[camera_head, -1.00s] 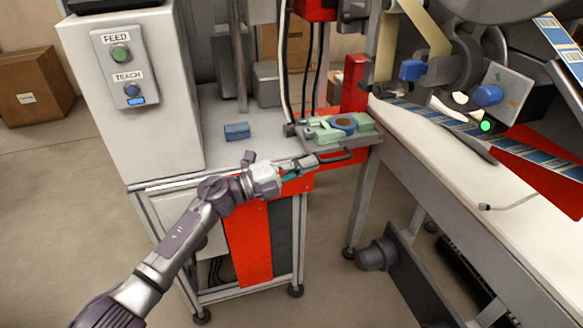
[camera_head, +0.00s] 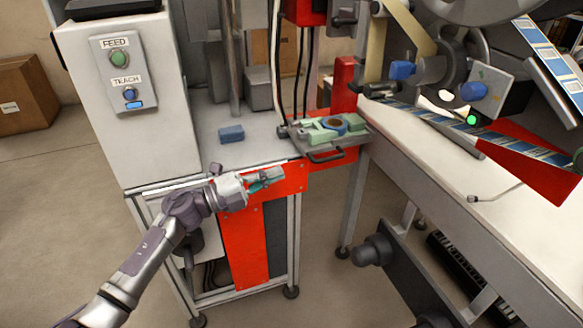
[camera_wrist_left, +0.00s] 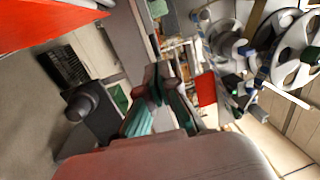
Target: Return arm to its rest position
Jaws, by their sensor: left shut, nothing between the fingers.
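My left arm comes in from the lower left in the head view. Its gripper (camera_head: 266,180) is shut and empty, in front of the red front panel of the machine stand (camera_head: 262,240). It is apart from the green fixture with a round brown part (camera_head: 333,123) on the stand's edge. In the left wrist view the gripper (camera_wrist_left: 160,88) shows teal inner pads, with nothing between the fingers. My right gripper is not in view.
A grey control box (camera_head: 125,90) with FEED and TEACH buttons stands at the left. A small blue block (camera_head: 231,134) lies on the stand. A white table (camera_head: 480,190) with a blue label strip is at the right. Open floor lies in front.

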